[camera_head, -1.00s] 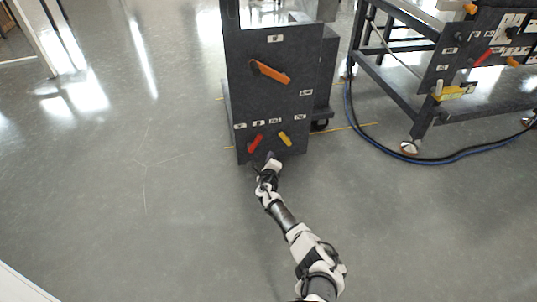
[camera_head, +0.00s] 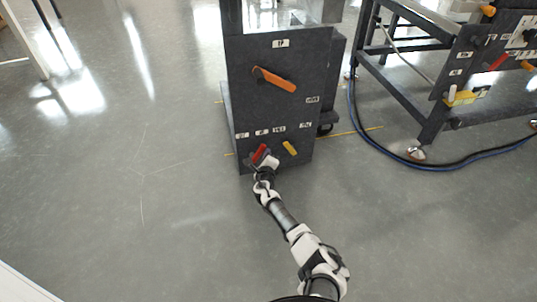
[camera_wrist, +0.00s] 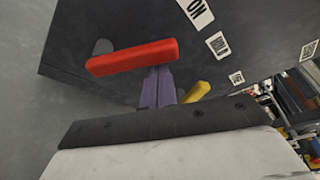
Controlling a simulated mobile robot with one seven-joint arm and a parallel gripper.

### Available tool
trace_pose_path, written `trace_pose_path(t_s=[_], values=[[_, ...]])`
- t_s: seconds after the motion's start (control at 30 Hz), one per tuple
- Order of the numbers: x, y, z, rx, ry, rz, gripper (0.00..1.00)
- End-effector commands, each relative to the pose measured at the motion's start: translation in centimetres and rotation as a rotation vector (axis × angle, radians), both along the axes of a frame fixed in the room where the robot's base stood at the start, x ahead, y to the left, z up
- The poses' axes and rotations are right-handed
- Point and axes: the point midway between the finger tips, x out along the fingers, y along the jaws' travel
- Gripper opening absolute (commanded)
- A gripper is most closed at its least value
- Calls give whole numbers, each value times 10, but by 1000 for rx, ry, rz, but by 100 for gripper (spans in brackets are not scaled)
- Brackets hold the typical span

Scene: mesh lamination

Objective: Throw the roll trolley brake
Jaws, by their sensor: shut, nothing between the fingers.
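The roll trolley (camera_head: 300,110) is a dark upright panel. It has a red lever (camera_head: 259,153), a yellow lever (camera_head: 290,148) and an orange handle (camera_head: 274,80) higher up. The small labels are too blurred to show which one is the brake. My gripper (camera_head: 263,162) is at the red lever, low on the panel. In the wrist view the shut fingers (camera_wrist: 158,76) reach up to the underside of the red lever (camera_wrist: 132,57), near its right half. They look close to it or touching; I cannot tell which. The yellow lever (camera_wrist: 196,92) is to their right, partly hidden.
A dark metal frame (camera_head: 432,125) with its own levers and a yellow part (camera_head: 461,98) stands to the right. Blue and black hoses (camera_head: 385,148) lie on the floor beside it. The floor (camera_head: 120,200) left of the trolley is clear.

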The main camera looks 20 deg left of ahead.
Motion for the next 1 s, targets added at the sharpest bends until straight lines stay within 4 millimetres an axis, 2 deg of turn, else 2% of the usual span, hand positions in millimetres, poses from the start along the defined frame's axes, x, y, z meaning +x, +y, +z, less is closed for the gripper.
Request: trace_pose_path(t_s=[1.0], values=[[-3,4,7,-73,-50,0,0]])
